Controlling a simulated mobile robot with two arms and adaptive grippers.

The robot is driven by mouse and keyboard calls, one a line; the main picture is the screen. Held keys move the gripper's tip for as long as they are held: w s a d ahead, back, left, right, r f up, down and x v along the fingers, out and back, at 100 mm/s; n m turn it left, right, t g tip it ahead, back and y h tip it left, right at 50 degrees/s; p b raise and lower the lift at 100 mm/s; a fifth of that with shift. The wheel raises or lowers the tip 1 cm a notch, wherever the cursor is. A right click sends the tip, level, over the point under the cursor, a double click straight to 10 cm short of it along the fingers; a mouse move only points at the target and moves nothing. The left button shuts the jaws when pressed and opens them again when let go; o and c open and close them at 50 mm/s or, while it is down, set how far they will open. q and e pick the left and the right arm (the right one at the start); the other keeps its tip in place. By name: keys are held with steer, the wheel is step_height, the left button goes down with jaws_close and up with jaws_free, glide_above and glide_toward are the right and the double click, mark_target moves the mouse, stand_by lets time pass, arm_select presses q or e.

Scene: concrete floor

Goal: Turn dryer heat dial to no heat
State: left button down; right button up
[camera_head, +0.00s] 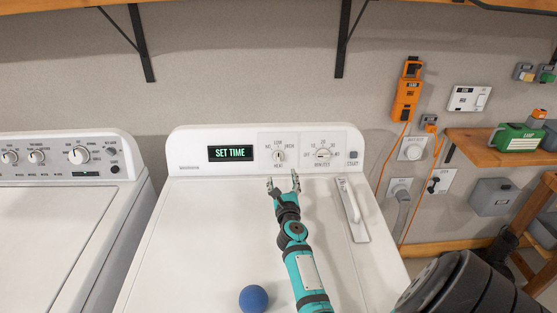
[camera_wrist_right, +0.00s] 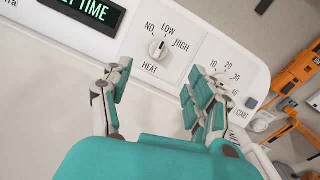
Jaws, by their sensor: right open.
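The dryer's white control panel (camera_head: 360,139) carries the heat dial (camera_head: 279,156), a small round knob under the labels NO, LOW and HIGH. In the right wrist view the heat dial (camera_wrist_right: 158,48) has a dark mark that appears to point up toward LOW. My right gripper (camera_head: 282,178) is open and empty over the dryer top, just in front of the panel. In the wrist view its fingers (camera_wrist_right: 158,78) are spread to either side below the dial, apart from it. My left gripper is not in view.
The minutes dial (camera_head: 323,155) and start button (camera_head: 352,155) are right of the heat dial. The display (camera_head: 230,153) reads SET TIME. A blue ball (camera_head: 253,299) and a white handle (camera_head: 352,207) are on the dryer top. A washer (camera_head: 60,230) stands left.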

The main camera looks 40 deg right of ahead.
mark_target(278, 157)
steer(key=x, duration=0.2)
steer(key=b+x, duration=0.1)
steer(key=x, duration=0.1)
steer(key=shift+w+d+f, duration=0.25)
steer(key=b+x, duration=0.3)
steer(key=x, duration=0.4)
steer(key=shift+w+d+r, duration=0.1)
steer(key=shift+w+d, duration=0.1)
steer(key=shift+w, duration=0.2)
steer(key=shift+r, duration=0.1)
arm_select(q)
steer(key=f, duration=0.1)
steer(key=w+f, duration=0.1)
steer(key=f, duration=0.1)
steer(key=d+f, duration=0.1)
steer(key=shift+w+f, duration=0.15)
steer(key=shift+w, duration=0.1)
arm_select(e)
steer(key=c, duration=1.1)
